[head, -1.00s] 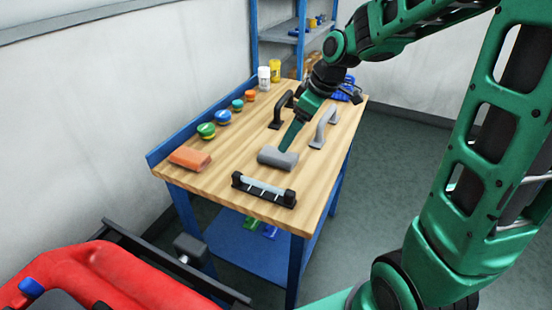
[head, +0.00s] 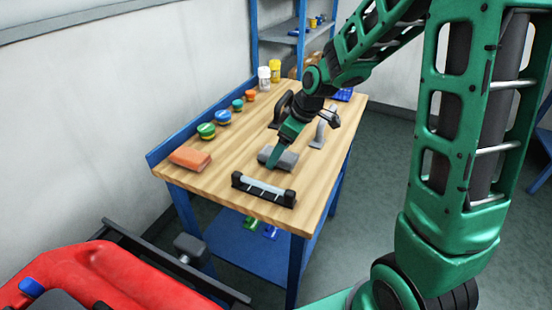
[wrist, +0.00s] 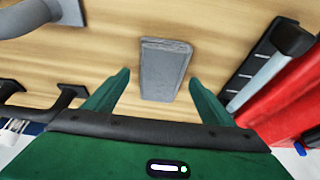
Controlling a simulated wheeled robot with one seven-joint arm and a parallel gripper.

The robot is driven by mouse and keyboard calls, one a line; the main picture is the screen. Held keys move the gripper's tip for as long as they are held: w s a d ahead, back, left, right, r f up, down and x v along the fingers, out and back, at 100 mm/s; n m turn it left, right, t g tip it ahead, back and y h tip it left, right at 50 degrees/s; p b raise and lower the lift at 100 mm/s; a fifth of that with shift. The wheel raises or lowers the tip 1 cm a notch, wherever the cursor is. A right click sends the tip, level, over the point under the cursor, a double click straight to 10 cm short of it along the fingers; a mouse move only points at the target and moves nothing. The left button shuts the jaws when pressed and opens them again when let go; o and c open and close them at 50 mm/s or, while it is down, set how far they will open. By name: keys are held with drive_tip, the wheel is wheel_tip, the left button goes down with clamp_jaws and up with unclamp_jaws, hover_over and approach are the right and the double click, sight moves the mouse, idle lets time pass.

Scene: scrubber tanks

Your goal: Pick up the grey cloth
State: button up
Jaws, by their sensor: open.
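The grey cloth (head: 287,160) is a small folded block lying on the wooden table top, behind the black-ended bar. In the wrist view the cloth (wrist: 163,68) lies ahead of and between my two green fingers. My gripper (wrist: 158,85) is open and empty, with a finger on each side of the cloth's near end and gaps between. Whether the fingertips touch the table cannot be told.
A bar with black ends (head: 263,190) lies in front of the cloth. Grey (head: 320,130) and black (head: 280,108) handles stand behind it. An orange block (head: 190,158) and several small jars (head: 206,130) line the left edge. Bare wood (head: 225,165) lies left of the cloth.

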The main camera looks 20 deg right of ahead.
drive_tip(key=shift+f, duration=0.25)
idle(0.5)
drive_tip(key=c, duration=1.2)
